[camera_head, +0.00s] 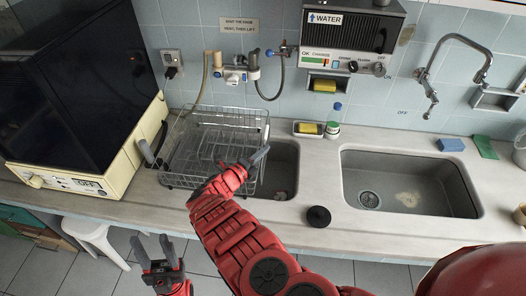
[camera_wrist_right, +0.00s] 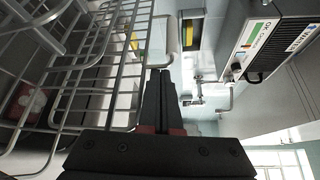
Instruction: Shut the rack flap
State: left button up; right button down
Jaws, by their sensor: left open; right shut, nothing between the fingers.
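The wire rack (camera_head: 228,124) stands on the counter at the left edge of the left sink in the head view. Its wires fill the left of the right wrist view (camera_wrist_right: 85,60). Which wire panel is the flap, and how far it stands open, I cannot tell. My right gripper (camera_head: 262,154) is shut and empty at the rack's right front side. Its closed fingers show in the right wrist view (camera_wrist_right: 160,85), just right of the wires; contact is unclear. My left gripper (camera_head: 155,245) is open and empty, low in front of the counter, away from the rack.
A cream appliance with a dark lid (camera_head: 75,100) stands close left of the rack. The left sink (camera_head: 280,170) lies partly under my right arm. A black round lid (camera_head: 318,216) sits on the front counter. The right sink (camera_head: 410,185) is open.

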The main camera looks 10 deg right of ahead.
jog(key=b+v, duration=0.2)
jog(key=v, duration=0.5)
jog(key=shift+s+a, duration=0.15)
